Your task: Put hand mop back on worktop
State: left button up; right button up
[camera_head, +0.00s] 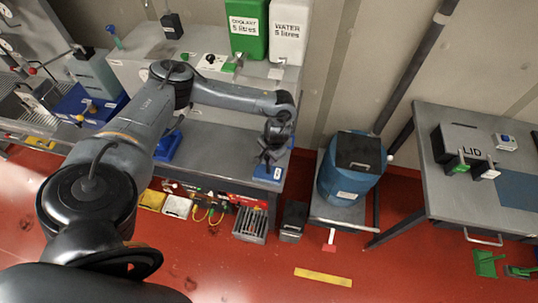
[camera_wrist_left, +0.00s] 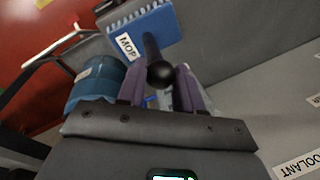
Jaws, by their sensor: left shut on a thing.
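The hand mop (camera_head: 268,173) is a blue pad at the right end of the grey worktop (camera_head: 222,142). In the left wrist view the pad (camera_wrist_left: 141,29) carries a MOP label, and a black handle (camera_wrist_left: 152,50) rises from it. My left gripper (camera_head: 274,143) is above the pad. In the left wrist view its purple fingers (camera_wrist_left: 160,90) are on both sides of the black handle knob, shut on it. I cannot tell whether the pad touches the worktop. My right gripper is not in view.
A green coolant can (camera_head: 247,28) and a white water can (camera_head: 288,32) stand behind the worktop. A blue drum (camera_head: 350,172) stands on a trolley to the right. A grey table (camera_head: 440,205) with a LID box (camera_head: 468,143) is at far right.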

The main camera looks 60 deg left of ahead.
pick_arm(q)
jog(key=shift+f, duration=0.1)
jog(key=o, duration=1)
